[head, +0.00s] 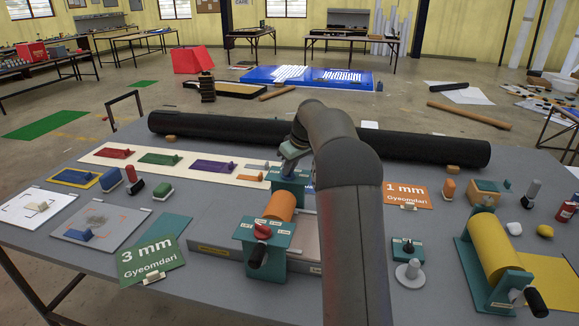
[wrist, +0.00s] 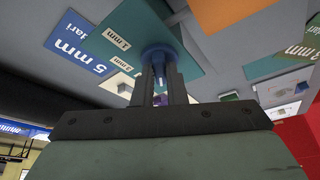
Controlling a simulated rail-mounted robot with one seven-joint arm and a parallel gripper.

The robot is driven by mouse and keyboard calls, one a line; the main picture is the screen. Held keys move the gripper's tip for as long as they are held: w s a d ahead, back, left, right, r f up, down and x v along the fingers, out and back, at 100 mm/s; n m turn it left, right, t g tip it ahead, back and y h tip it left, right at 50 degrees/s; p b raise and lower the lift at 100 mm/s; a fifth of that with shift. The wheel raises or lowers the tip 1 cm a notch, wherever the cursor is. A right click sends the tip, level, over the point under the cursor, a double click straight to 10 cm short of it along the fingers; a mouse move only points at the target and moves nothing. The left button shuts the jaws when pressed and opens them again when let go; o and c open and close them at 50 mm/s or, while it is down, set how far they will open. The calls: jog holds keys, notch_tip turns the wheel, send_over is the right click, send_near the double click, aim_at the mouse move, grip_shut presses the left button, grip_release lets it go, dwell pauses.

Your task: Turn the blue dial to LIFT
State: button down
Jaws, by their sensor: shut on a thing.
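The blue dial (wrist: 158,50) sits on a teal panel (wrist: 135,28) in the wrist view. My gripper (wrist: 160,68) is shut on the dial, one finger on each side of it. Labels beside the dial read 1 mm and what looks like 3 mm; I cannot read a LIFT label or tell where the dial points. In the head view my gripper (head: 292,152) is at the rear teal block (head: 290,183) of the roller press, and my arm hides much of that area. The blue dial cannot be made out there.
A red dial (head: 262,231) is on the press's front teal block, before an orange roller (head: 280,206). A long black roll (head: 225,127) lies behind. A green 3 mm sign (head: 148,252) stands left and an orange 1 mm sign (head: 408,194) right. A yellow roller (head: 492,246) stands far right.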

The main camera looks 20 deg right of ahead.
jog(key=shift+d+n+y, duration=0.1)
jog(key=shift+n+y, duration=0.2)
jog(key=shift+n, duration=0.7)
jog(key=shift+g, duration=0.3)
jog(key=c, duration=1.5)
grip_release()
jog(key=shift+o, duration=0.2)
jog(key=shift+r, duration=0.1)
jog(key=v, duration=1.7)
jog(key=shift+s, duration=0.1)
